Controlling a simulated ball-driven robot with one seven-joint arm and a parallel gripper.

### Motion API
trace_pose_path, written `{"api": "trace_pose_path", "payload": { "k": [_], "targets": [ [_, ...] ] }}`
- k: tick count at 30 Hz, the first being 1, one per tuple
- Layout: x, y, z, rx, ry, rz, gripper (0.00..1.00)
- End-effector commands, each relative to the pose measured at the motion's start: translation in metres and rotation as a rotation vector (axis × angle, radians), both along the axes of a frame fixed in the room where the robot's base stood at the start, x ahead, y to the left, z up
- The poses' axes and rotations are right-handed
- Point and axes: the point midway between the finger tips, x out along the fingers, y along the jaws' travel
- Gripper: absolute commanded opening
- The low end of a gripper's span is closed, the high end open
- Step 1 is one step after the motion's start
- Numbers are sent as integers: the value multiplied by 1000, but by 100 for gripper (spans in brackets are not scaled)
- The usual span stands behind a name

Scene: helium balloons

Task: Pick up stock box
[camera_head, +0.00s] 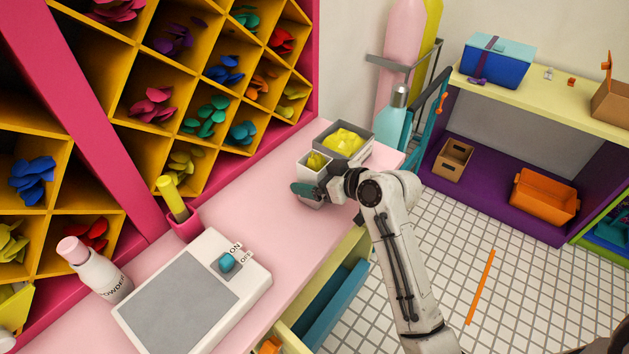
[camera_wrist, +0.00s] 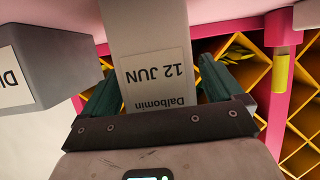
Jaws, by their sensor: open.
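A small light-grey box (camera_head: 312,172) with yellow contents stands on the pink counter. In the wrist view the light box (camera_wrist: 145,45) carries a label that reads "Dalbomin 12 JUN", upside down. My gripper (camera_wrist: 158,88) is open, with one teal finger on each side of this box and gaps at the sides. In the head view my gripper (camera_head: 314,190) is at the box's near side and hides part of it. A larger grey box (camera_head: 345,137) with yellow contents stands just behind; a grey box (camera_wrist: 45,65) with a partly cut-off label shows at left in the wrist view. I cannot tell which is the stock box.
The pink counter (camera_head: 300,235) holds a scale-like device (camera_head: 190,295), a powder bottle (camera_head: 95,270) and a yellow marker (camera_head: 172,198) in a pink holder. Yellow cubbies with balloons line the left wall. Gas cylinders (camera_head: 400,50) and a shelf unit stand at the back right.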

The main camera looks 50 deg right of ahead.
Motion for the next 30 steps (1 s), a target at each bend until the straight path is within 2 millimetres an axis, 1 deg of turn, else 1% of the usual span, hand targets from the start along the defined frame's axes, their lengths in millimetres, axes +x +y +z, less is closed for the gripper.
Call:
{"api": "trace_pose_path", "payload": {
  "k": [6, 24, 25, 30],
  "targets": [
    [0, 0, 0, 0, 0, 0, 93],
    [0, 0, 0, 0, 0, 0, 35],
    [0, 0, 0, 0, 0, 0, 33],
    [0, 0, 0, 0, -2, -1, 33]
  ]
}}
